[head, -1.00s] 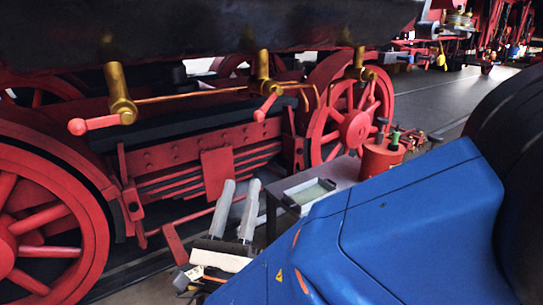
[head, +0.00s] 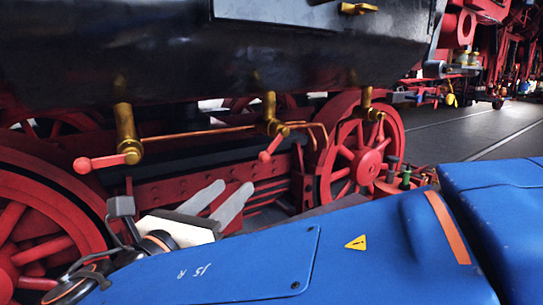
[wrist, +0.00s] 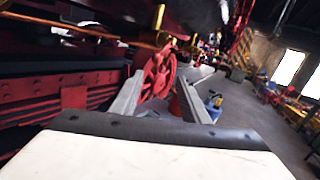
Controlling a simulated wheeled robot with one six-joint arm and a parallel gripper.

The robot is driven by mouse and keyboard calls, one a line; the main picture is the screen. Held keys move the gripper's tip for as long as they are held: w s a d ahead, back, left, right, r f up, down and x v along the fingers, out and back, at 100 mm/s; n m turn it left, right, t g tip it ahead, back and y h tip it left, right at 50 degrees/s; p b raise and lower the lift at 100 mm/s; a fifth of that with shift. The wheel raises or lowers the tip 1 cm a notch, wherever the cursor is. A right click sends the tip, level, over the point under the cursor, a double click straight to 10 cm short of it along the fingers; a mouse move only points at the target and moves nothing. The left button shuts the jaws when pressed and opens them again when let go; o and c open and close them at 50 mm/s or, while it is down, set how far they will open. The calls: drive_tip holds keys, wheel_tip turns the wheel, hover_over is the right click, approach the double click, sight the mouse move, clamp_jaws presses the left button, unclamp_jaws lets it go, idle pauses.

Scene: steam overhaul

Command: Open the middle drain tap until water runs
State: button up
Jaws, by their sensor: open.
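The middle drain tap (head: 270,112) is a brass body under the dark cylinder in the head view. Its red lever (head: 271,148) slants down to the left. No water shows at it. My gripper (head: 234,185) is open and empty, below and slightly left of the lever, apart from it in the picture. Its two grey fingers also show in the wrist view (wrist: 162,78), pointing away past the red frame. A brass tap (wrist: 158,16) shows near the top of the wrist view; I cannot tell which one it is.
A left tap (head: 126,130) with a red lever and a right tap (head: 367,103) flank the middle one. Copper pipe (head: 200,134) runs between taps. Red spoked wheels (head: 362,155) stand behind. My blue arm covers the lower foreground. Open floor (head: 455,130) lies to the right.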

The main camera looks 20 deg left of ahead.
sight(262, 159)
drive_tip(key=shift+g, duration=0.5)
drive_tip(key=w, duration=0.5)
drive_tip(key=w+d+r, duration=0.1)
drive_tip(key=w, duration=1)
drive_tip(key=shift+w+d+r, duration=0.25)
drive_tip(key=shift+w+d, duration=0.05)
drive_tip(key=shift+c, duration=0.7)
clamp_jaws()
